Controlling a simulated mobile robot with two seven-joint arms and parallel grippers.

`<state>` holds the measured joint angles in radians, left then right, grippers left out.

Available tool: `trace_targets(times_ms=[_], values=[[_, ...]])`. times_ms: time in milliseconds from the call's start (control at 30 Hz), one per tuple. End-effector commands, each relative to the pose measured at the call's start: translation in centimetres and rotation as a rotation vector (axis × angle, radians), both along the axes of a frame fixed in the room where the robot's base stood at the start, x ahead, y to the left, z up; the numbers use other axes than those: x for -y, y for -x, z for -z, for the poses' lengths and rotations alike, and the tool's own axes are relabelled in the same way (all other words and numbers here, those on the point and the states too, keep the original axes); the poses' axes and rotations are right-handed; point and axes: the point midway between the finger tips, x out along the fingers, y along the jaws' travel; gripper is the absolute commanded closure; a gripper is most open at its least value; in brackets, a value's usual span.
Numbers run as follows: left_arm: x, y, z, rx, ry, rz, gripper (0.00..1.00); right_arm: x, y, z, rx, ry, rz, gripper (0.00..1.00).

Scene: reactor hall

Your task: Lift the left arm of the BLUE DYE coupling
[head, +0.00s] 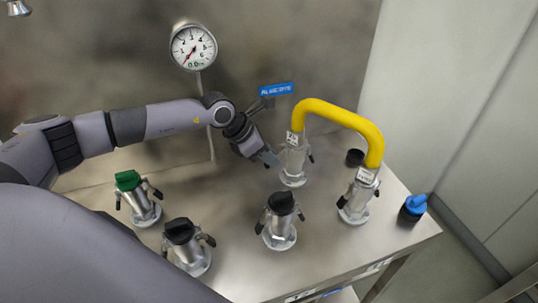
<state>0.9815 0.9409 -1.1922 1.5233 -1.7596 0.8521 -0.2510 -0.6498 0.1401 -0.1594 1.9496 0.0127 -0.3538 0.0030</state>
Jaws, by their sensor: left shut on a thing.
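A yellow hose (340,112) arches between two metal couplings. Its left end goes into the back coupling (293,165), below a blue sign (277,89) whose text is too small to read surely. A small white tag hangs at this coupling's top. Its right arm shows as a dark-tipped lever at its right side. My left gripper (271,157) is at the coupling's left side, shut on what seems to be its left arm, which the jaws hide. I cannot tell how far that arm is lifted. My right gripper is not in view.
The hose's right end sits in another tagged coupling (356,203). Capped couplings stand in front: green (138,198), black (186,246) and black (279,222). A blue cap (413,209) lies at the right edge, a black cap (355,157) behind. A gauge (193,47) hangs on the wall.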

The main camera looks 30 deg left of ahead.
Motion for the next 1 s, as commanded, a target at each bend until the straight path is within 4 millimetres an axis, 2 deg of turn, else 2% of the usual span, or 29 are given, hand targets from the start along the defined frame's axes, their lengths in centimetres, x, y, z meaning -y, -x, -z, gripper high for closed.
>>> trace_targets(times_ms=[600, 1000], values=[[0.6, -0.8, -2.5, -0.408, -0.366, -0.003, 1.0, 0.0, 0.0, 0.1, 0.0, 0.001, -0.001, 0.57], [0.8, -1.0, -2.9, -0.537, -0.481, -0.002, 1.0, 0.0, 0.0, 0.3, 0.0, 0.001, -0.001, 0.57]])
